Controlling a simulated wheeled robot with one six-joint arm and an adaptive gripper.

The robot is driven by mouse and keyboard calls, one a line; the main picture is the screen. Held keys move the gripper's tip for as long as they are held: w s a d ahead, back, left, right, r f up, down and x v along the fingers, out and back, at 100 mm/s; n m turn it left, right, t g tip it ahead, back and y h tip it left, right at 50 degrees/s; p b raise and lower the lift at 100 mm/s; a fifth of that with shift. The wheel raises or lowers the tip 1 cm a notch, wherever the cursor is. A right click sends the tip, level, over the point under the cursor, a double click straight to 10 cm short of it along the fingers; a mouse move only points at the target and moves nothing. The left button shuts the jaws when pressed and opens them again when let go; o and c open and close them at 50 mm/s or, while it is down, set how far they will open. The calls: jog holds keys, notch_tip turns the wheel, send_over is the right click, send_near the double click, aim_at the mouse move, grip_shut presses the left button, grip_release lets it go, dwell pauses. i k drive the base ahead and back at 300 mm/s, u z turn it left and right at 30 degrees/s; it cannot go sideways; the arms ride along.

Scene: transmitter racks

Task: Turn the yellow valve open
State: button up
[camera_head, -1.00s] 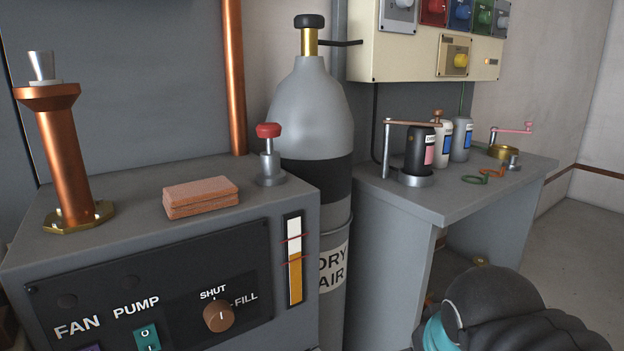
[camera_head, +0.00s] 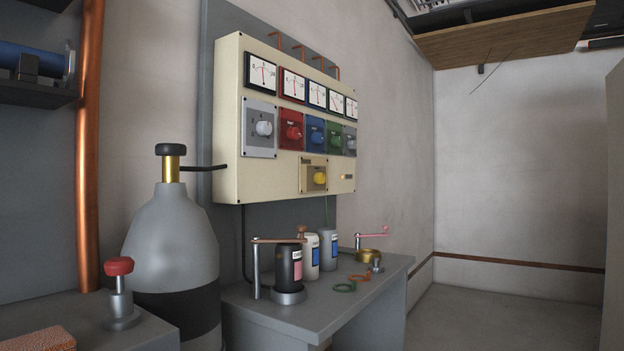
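A yellow knob (camera_head: 320,178) sits on a cream square plate (camera_head: 308,187) low on the front of the cream wall panel (camera_head: 229,120). It is the only yellow turning part in view. Its exact setting is too small to tell. My gripper is not in view, so its state and its distance from the yellow knob do not show.
Above the yellow knob are red (camera_head: 291,131), blue (camera_head: 315,136) and green (camera_head: 334,139) knobs and several dial gauges. Below stands a grey bench (camera_head: 270,318) with bottles and cranks. A gas cylinder (camera_head: 170,235) stands left. Floor at right (camera_head: 480,320) is clear.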

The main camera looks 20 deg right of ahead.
aim_at(318, 177)
jog(key=z, duration=0.5)
jog(key=k, duration=0.6)
jog(key=z, duration=1.3)
jog(key=i, duration=2)
jog(key=u, duration=0.5)
